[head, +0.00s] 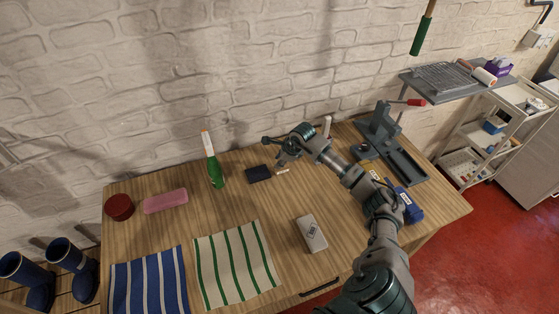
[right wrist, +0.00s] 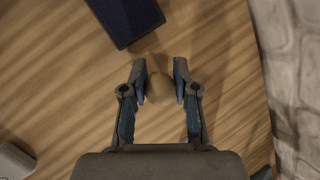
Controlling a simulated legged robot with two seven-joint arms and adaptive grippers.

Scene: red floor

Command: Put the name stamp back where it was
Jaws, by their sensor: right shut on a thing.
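My right gripper (head: 284,162) is low over the back middle of the wooden table. In the right wrist view, my right gripper (right wrist: 160,82) has its fingers around a small tan thing (right wrist: 159,88), seen end-on, which looks like the name stamp. In the head view, a small pale wooden piece (head: 283,171) shows just under the fingertips. I cannot tell whether it touches the table. A dark flat pad (head: 258,173) lies just left of it; it also shows ahead of the fingers in the right wrist view (right wrist: 126,18). My left gripper is out of view.
A dark metal stand (head: 392,150) is at right. A brick wall rises behind.

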